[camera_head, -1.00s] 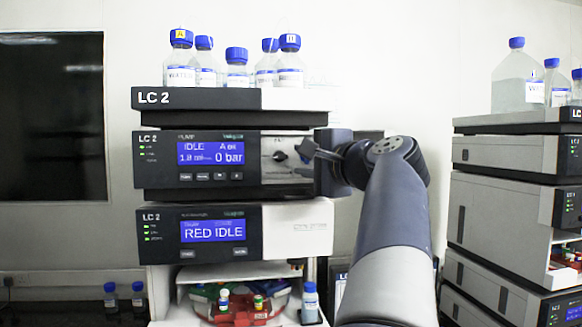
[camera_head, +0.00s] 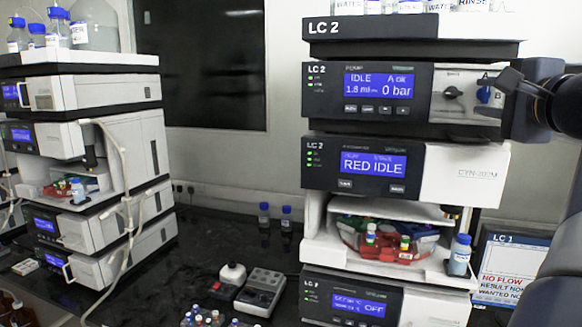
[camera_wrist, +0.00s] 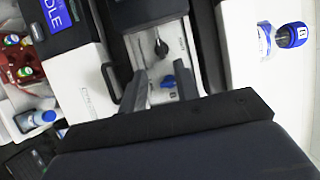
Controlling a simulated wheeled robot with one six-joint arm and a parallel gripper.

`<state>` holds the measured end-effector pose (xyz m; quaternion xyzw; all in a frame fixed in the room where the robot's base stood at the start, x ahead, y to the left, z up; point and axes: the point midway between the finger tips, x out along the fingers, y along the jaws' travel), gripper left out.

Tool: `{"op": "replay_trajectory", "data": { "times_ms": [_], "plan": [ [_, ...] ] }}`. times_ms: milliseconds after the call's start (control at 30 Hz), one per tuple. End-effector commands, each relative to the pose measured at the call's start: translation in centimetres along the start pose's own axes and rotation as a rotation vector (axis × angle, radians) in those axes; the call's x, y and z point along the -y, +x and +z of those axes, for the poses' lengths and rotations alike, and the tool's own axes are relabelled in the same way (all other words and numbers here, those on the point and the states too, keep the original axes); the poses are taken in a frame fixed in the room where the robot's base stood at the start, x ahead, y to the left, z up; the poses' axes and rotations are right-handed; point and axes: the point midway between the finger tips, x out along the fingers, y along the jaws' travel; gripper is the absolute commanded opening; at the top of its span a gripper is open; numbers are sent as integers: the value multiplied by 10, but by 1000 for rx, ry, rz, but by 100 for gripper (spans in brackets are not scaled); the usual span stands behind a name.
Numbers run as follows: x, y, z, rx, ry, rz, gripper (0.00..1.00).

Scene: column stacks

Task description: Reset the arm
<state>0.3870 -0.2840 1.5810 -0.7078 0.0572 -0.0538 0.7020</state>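My gripper (camera_head: 493,94) is at the right end of the LC 2 pump module (camera_head: 420,107), in front of its knob panel. Its two fingers are apart in the wrist view (camera_wrist: 161,76), with nothing held between them. A black knob (camera_wrist: 161,47) and a blue knob (camera_wrist: 168,82) show on the panel beyond and between the fingers. The black knob (camera_head: 453,92) and blue knob (camera_head: 484,93) also show in the head view, the blue one close to the fingers. Whether a finger touches it, I cannot tell. The pump screen (camera_head: 381,86) reads IDLE, 0 bar.
Below the pump is a module reading RED IDLE (camera_head: 374,165), then an open bay with a red tray (camera_head: 383,247). A blue-capped bottle (camera_head: 460,256) stands at its right edge. A monitor (camera_head: 512,268) is to the right. Another instrument stack (camera_head: 120,92) stands left.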

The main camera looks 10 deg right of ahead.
Motion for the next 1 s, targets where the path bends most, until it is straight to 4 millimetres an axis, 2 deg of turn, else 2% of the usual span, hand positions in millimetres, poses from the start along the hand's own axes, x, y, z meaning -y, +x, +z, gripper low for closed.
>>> {"op": "replay_trajectory", "data": {
  "times_ms": [300, 500, 600, 1000],
  "plan": [
    [4, 56, 1, 4, 1, 0, 30],
    [2, 79, 1, 2, 0, 1, 30],
    [1, 84, 1, 1, 0, 0, 30],
    [0, 82, 0, -1, 13, -7, 30]
  ]
}}
